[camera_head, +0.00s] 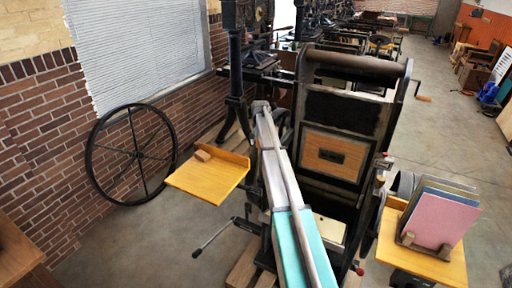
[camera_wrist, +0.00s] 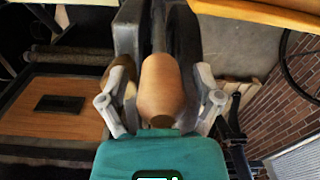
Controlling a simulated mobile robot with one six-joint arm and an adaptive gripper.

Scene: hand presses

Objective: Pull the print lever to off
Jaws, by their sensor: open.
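A wooden handle (camera_wrist: 162,85) on a dark rod, which looks like the print lever, fills the middle of the wrist view. My gripper (camera_wrist: 161,80) is open, with one grey finger on each side of the handle. Small gaps show between fingers and wood. The handle's near end is close to the teal palm. In the head view my arm covers this spot, and I cannot make out the gripper or handle there. The black hand press (camera_head: 347,108) stands right of my arm, with a wooden panel (camera_head: 333,153) on its face.
A large spoked wheel (camera_head: 131,155) leans by the brick wall. A right-hand shelf (camera_head: 432,262) holds coloured boards (camera_head: 440,215). Open floor lies at the back right.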

